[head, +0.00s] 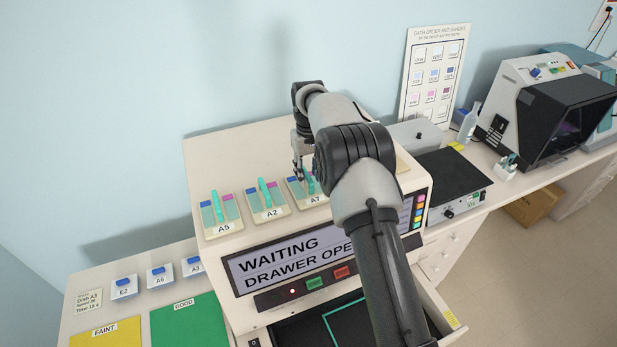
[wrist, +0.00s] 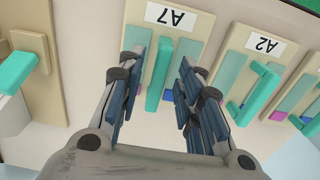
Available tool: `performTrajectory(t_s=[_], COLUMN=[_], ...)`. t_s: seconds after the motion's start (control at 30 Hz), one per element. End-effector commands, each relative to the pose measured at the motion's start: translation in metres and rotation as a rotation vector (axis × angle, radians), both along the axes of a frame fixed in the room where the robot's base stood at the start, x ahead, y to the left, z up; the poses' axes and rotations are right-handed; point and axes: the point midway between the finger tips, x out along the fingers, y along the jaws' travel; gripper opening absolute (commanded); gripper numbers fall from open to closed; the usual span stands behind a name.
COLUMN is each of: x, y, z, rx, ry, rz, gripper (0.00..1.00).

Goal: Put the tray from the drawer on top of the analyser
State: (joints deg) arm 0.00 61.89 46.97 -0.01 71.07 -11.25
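The analyser (head: 240,165) has a pale flat top and a screen reading "WAITING DRAWER OPEN". Its drawer (head: 440,312) is pulled out at the front; the visible dark floor with a green outline is bare, and my arm hides part of it. Tray A7 (head: 296,195) sits on the analyser top at the right of a row with tray A5 (head: 222,229) and tray A2 (head: 267,214). My gripper (head: 304,165) is over A7. In the wrist view its open fingers (wrist: 163,65) stand on either side of the teal handle (wrist: 158,77), with gaps visible.
Dishes E2 (head: 124,288), A6 and A3 stand left of the analyser, behind a yellow mat (head: 105,335) and a green mat (head: 190,325). A dark-topped device (head: 452,175) stands to the right.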

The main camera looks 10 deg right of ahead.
Motion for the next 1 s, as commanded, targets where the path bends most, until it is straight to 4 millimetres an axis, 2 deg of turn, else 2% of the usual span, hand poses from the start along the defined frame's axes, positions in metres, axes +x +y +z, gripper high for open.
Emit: performTrajectory(t_s=[0.3, 0.67, 0.77, 0.83, 1.0], x=[0.000, -0.004, -0.016, -0.031, -0.086], y=[0.000, 0.000, 0.000, 0.000, -0.001], z=[0.069, 0.115, 0.144, 0.171, 0.231], rx=[0.000, 0.000, 0.001, 0.000, 0.003], ry=[-0.002, -0.009, -0.034, -0.057, -0.118], rz=[0.000, -0.004, -0.014, -0.024, -0.055], gripper=[0.33, 0.33, 0.33, 0.33, 0.33])
